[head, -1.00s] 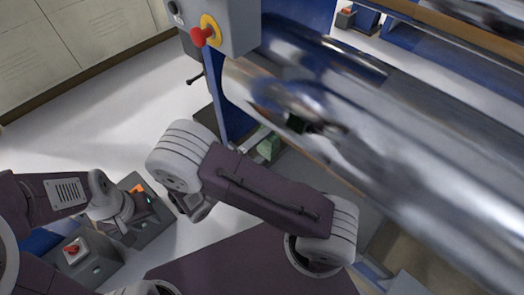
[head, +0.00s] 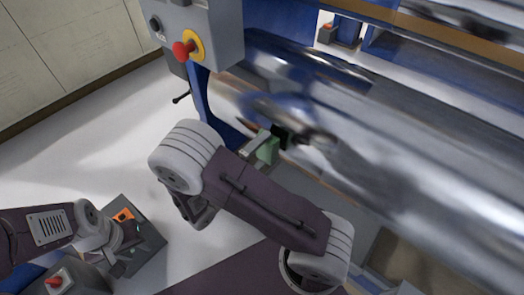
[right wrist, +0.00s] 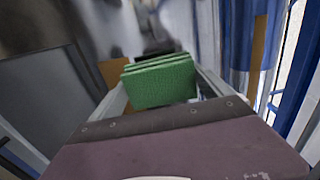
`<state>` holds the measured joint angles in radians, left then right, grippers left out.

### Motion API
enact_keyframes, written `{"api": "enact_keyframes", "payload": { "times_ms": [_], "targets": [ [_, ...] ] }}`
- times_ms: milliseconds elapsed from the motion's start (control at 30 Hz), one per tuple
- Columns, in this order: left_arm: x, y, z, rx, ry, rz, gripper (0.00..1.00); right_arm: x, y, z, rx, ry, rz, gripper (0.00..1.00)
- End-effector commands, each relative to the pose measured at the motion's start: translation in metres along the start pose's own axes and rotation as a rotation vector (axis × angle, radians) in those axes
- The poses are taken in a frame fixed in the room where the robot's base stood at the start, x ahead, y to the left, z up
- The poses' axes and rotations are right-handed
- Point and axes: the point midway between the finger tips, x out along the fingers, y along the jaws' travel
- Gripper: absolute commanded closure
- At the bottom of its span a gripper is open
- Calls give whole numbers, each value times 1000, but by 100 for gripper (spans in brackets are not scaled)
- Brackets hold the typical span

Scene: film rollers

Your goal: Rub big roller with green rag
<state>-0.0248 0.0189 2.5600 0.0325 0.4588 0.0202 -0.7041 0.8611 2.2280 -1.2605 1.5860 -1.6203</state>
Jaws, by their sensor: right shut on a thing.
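The big roller (head: 420,165) is a large shiny metal cylinder running from the upper middle to the lower right in the head view. My right gripper (head: 268,146) is at its lower left side, partly behind my own arm. It is shut on the green rag (head: 265,151), a folded, layered block. In the right wrist view the green rag (right wrist: 160,82) sits between the two fingers, with the blurred metal beyond it. I cannot tell whether the rag touches the roller. My left gripper (head: 124,258) is at the lower left, away from the roller; its jaws are too small to read.
A grey control box with a red button (head: 183,50) stands at the roller's left end, on a blue frame (head: 222,125). Grey boxes, one with a red knob (head: 54,282), lie near my left gripper. White floor (head: 90,140) is clear at the left.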

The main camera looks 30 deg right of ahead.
Motion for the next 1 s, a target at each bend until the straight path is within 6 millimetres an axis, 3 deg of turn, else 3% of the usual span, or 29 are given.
{"api": "enact_keyframes", "payload": {
  "times_ms": [1000],
  "targets": [
    [-10, 0, -1, 0, 0, 0, 64, 20, 0, 0, -1, 1, 0, 42]
  ]
}}
